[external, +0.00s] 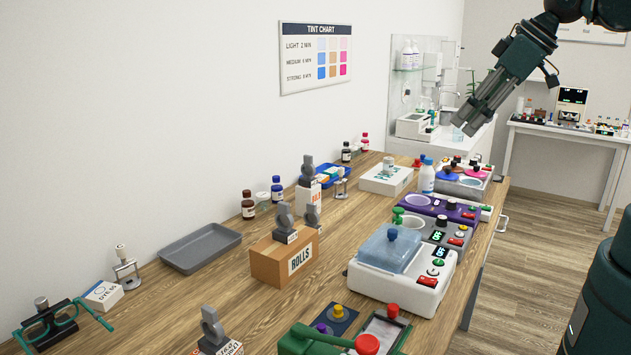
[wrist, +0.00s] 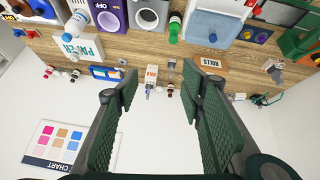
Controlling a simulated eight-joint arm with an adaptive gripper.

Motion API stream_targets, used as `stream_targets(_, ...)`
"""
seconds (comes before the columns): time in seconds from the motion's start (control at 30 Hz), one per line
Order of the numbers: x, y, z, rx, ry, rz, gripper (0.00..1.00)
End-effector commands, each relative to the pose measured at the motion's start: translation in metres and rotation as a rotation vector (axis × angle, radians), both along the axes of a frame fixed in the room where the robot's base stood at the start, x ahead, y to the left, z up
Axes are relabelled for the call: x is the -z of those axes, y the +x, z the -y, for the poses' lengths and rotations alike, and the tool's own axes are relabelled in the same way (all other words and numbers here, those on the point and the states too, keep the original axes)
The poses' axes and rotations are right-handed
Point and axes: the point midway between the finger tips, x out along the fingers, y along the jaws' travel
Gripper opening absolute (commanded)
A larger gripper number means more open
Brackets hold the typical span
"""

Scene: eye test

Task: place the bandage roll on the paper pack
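The paper pack (external: 380,183) is a white box with green lettering at the far part of the bench; it also shows in the wrist view (wrist: 87,47), upside down at upper left. A small pale cylinder (external: 389,163) shows at the pack's top in the external view. I cannot tell whether it is the bandage roll or whether it rests on the pack. I cannot pick out the bandage roll for sure elsewhere. My gripper (external: 465,127) is high above the bench's far right end. In the wrist view its fingers (wrist: 150,85) are wide apart with nothing between them.
A white bottle with a blue cap (external: 428,177) stands right of the pack. A cardboard box marked ROLLS (external: 275,265), a blue tray (external: 333,185), a purple device (external: 440,208) and a white device with a bluish lid (external: 410,290) crowd the bench. A grey tray (external: 200,248) looks empty.

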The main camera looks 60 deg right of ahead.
Motion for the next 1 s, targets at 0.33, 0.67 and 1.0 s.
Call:
stream_targets(0.33, 0.016, -0.032, -0.018, 0.075, 0.097, 0.047, 0.39)
stream_targets(0.67, 0.017, -0.034, -0.020, 0.083, 0.106, 0.051, 0.39)
stream_targets(1.0, 0.029, -0.034, -0.020, 0.083, 0.106, 0.051, 0.39)
